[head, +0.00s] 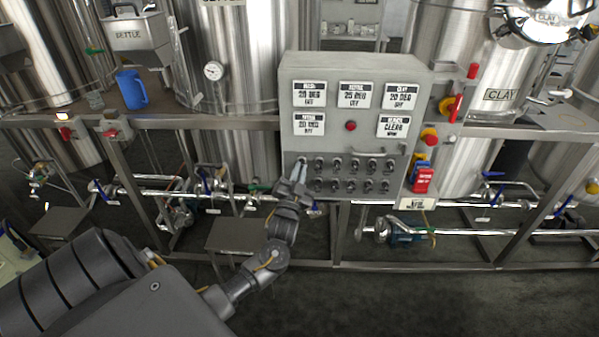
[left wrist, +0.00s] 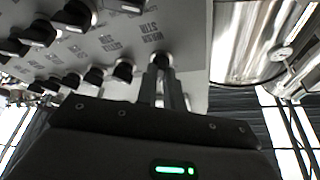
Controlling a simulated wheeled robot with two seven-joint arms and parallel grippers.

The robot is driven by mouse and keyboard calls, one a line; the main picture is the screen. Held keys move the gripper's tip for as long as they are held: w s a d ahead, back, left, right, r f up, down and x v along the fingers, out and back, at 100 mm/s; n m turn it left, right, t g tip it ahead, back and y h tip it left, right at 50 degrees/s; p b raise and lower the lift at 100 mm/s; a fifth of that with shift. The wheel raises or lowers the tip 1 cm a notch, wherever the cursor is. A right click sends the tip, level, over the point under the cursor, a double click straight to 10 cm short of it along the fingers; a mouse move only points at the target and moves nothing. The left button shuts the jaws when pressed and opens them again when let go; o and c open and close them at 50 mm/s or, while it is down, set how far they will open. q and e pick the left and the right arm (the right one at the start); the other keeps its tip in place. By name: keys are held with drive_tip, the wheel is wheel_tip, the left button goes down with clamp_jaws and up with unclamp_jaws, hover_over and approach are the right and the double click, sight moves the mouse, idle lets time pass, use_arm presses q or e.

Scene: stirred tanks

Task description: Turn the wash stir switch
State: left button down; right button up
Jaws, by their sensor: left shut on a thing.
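The grey control panel (head: 350,97) stands at the middle of the head view, with two rows of black rotary switches on its lower face. My left gripper (head: 299,170) reaches up to the leftmost switch of the upper row. My right gripper is not in view.
More switches (left wrist: 123,70) sit close beside the held one. White reading plates and a red button (head: 350,126) are above. A red tag block (head: 422,179) hangs at the panel's right. Pipes with valves run low behind the frame; the floor in front is clear.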

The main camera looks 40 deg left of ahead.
use_arm(q)
drive_tip(key=n+g+y+b, duration=0.1)
drive_tip(key=n+y+b, duration=0.1)
drive_tip(key=n, duration=0.4)
drive_tip(key=n+g+y+b, duration=0.2)
drive_tip(key=n, duration=0.3)
drive_tip(key=n+g+y+b, duration=0.2)
drive_tip(key=n, duration=0.4)
drive_tip(key=shift+w+d+n+y, duration=0.3)
drive_tip(key=shift+d+y, duration=0.1)
drive_tip(key=c, duration=1.5)
unclamp_jaws()
